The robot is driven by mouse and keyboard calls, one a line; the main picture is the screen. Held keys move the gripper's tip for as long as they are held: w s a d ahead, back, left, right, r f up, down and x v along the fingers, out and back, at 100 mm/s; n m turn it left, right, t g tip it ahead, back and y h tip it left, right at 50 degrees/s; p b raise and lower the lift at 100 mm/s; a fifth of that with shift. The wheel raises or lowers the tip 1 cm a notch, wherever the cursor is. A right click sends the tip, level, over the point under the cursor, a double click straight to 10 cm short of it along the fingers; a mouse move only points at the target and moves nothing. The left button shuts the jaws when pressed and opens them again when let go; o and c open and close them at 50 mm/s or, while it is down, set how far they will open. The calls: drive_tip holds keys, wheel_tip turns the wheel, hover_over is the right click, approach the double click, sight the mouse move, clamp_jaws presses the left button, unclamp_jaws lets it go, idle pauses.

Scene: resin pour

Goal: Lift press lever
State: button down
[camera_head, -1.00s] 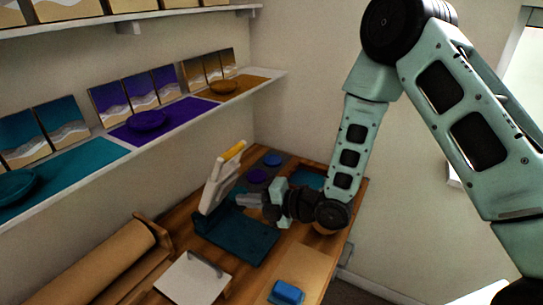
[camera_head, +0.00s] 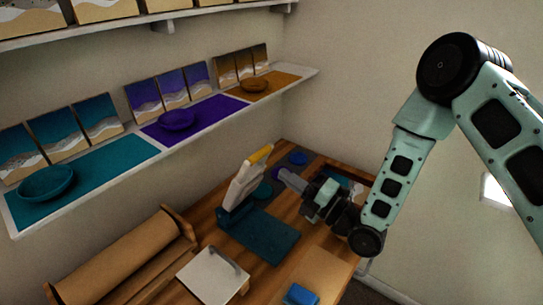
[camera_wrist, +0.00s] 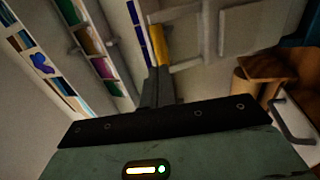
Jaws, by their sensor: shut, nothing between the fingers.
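The press has a dark teal base (camera_head: 268,236) on the wooden bench. Its white lever (camera_head: 240,186) stands raised, tilted up to the right, with a yellow handle (camera_head: 262,154) at its top. My gripper (camera_head: 283,174) is shut and empty, just right of the lever and a little below the handle's height. In the wrist view, the shut fingers (camera_wrist: 156,88) point toward the yellow handle (camera_wrist: 158,46), which appears just past the tips. I cannot tell whether they touch.
A white board with a grey handle (camera_head: 212,276) and a blue block (camera_head: 301,295) lie at the front. A brown paper roll (camera_head: 125,262) is at left. Shelves (camera_head: 150,160) with bowls and panels line the wall.

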sight(259, 155)
drive_tip(key=p+x, duration=0.2)
drive_tip(key=x, duration=0.2)
drive_tip(key=shift+w+a+r, duration=0.1)
drive_tip(key=shift+r, duration=0.15)
drive_tip(key=shift+w+a+p, duration=0.3)
drive_tip(key=shift+w+a, duration=0.1)
drive_tip(key=shift+a, duration=0.15)
drive_tip(key=shift+w+a+r+g+h, duration=0.35)
drive_tip(key=shift+w+a+r, duration=0.35)
drive_tip(key=shift+a, duration=0.25)
drive_tip(key=shift+w+r, duration=0.1)
drive_tip(key=shift+r, duration=0.1)
drive_tip(key=shift+a, duration=0.1)
